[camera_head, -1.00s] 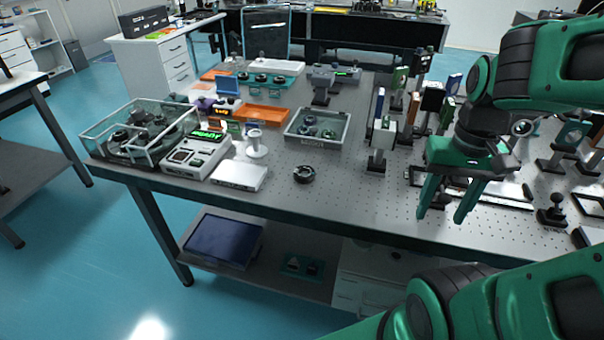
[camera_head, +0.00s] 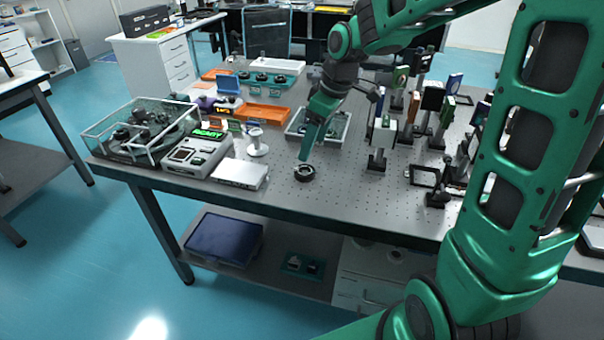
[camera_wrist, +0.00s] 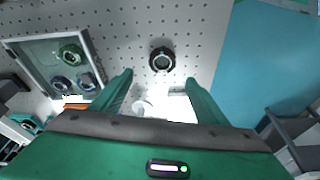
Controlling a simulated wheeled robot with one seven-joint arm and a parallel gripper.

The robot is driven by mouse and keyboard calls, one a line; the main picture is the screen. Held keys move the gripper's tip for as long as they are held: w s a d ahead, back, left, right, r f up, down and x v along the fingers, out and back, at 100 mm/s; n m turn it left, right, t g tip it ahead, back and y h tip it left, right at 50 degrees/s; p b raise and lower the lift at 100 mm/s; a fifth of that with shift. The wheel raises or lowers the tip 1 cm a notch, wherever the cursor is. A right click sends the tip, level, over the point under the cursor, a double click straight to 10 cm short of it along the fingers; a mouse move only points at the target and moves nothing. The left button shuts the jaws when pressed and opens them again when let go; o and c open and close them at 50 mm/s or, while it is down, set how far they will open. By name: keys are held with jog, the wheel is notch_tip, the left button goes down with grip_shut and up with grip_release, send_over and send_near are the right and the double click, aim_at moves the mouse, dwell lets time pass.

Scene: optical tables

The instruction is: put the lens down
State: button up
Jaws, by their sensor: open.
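A black ring-mounted lens (camera_head: 304,173) lies flat on the perforated optical table (camera_head: 335,205), close to its front edge. In the wrist view the lens (camera_wrist: 162,59) sits on the bare table, ahead of and between my two fingers. My gripper (camera_head: 306,157) is just above or behind the lens in the head view, pointing down. In the wrist view my gripper (camera_wrist: 158,82) is open, with nothing between its fingertips. The lens looks apart from the fingers. The exact height of the fingertips above the table cannot be told.
A clear-walled tray (camera_head: 343,137) with several lenses stands just behind my gripper. A white box (camera_head: 240,174) and a grey instrument (camera_head: 194,158) stand to the left. Several optic mounts on posts (camera_head: 378,140) stand to the right. Bare table surrounds the lens.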

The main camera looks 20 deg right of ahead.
aim_at(304, 170)
jog(key=x, duration=0.3)
jog(key=shift+f, duration=0.2)
jog(key=shift+s+x, duration=0.1)
jog(key=shift+x, duration=1.3)
jog(key=shift+s+x, duration=0.15)
jog(key=shift+x, duration=1.2)
jog(key=shift+c, duration=0.6)
jog(key=c, duration=1.1)
jog(key=shift+c, duration=0.2)
